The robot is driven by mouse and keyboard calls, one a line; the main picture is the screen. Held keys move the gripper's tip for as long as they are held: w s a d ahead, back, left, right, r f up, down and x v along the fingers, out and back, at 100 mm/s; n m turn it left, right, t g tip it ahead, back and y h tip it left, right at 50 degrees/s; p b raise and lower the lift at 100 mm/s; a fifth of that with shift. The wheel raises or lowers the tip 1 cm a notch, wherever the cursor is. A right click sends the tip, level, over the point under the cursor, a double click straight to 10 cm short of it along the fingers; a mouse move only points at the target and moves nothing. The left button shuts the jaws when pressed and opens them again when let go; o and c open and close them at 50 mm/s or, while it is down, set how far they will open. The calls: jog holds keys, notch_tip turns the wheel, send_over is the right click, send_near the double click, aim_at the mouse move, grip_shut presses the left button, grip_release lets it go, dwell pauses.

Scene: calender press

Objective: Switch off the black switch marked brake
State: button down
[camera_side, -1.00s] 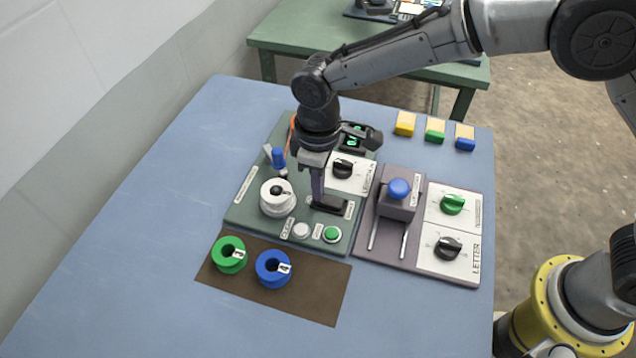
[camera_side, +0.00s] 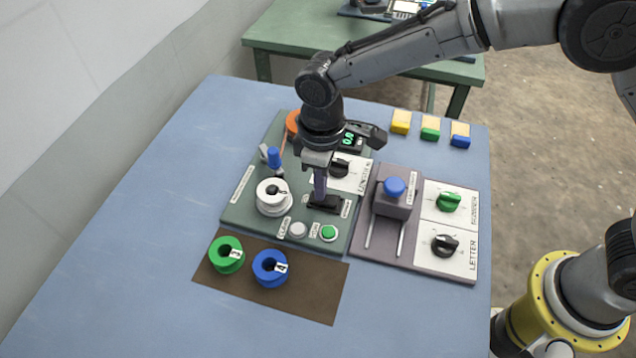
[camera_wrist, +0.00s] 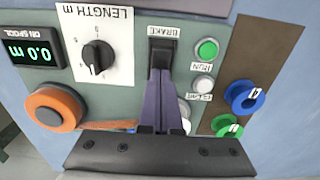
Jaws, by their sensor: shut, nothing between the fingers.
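The black brake switch (camera_side: 328,204) is on the green panel (camera_side: 240,213), just right of my fingertips in the side view. In the wrist view the black switch (camera_wrist: 161,52) sits beside its BRAKE label, at the far end of my fingers. My gripper (camera_side: 319,198) is shut with nothing between its fingers and points down at the switch. In the wrist view the tips of my gripper (camera_wrist: 160,75) overlap the near end of the switch. I cannot tell whether they touch it, and part of the switch is hidden behind them.
Near the switch are a green button (camera_side: 328,233), a white button (camera_side: 297,230) and a white spool (camera_side: 273,197). The LENGTH dial (camera_wrist: 97,57) and the display (camera_wrist: 29,53) are close by. A blue-knobbed lever (camera_side: 394,188) stands to the right. Green and blue spools lie on a brown mat (camera_side: 310,298).

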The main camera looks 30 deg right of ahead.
notch_tip(320, 180, up, 14)
jog(key=w+a, duration=0.2)
jog(key=shift+f, duration=0.15)
dwell(0.4)
dwell(0.3)
